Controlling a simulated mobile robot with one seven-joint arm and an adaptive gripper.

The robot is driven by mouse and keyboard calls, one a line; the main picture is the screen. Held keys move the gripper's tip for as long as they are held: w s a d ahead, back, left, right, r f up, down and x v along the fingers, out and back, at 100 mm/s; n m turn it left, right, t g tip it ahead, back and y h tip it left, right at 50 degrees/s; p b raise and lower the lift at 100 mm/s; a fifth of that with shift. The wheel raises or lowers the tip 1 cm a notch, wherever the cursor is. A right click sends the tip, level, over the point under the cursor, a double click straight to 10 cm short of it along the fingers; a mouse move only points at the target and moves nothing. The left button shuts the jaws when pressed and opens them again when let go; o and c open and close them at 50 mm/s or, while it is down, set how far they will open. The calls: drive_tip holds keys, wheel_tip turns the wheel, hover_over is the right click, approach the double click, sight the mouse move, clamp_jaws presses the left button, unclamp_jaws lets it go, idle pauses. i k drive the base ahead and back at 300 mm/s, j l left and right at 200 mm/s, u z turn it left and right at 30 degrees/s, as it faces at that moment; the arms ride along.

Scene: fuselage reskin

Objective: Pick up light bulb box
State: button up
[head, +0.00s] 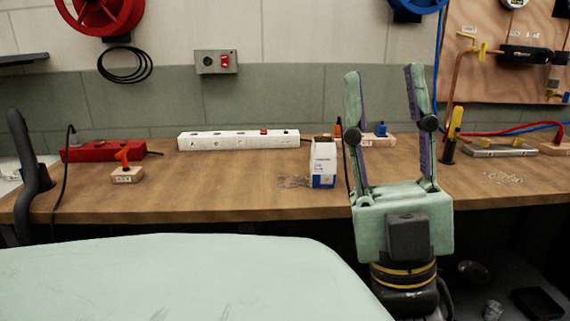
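A small white box with a blue patch (323,165), which looks like the light bulb box, stands upright near the front of the wooden workbench (230,185). Its top looks open. My gripper (383,72) points upward to the right of the box, in front of the bench. Its two green and purple fingers are spread wide, with nothing held between them. The left finger is beside the box in the picture, with a small gap. The gripper partly covers things on the bench behind it.
A white power strip (238,140) lies behind the box. A red power strip (102,150) and an orange-handled item on a wooden block (127,174) are at left. Small grey bits lie left of the box. A metal tray (500,148) is at right. Bare bench lies left of centre.

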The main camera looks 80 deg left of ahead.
sight(323, 158)
drive_tip(key=u, duration=1.95)
drive_tip(key=i+j, duration=0.15)
drive_tip(key=j, duration=0.15)
drive_tip(key=i+j, duration=0.1)
drive_tip(key=j, duration=0.2)
drive_tip(key=i+j, duration=0.15)
drive_tip(key=j, duration=0.2)
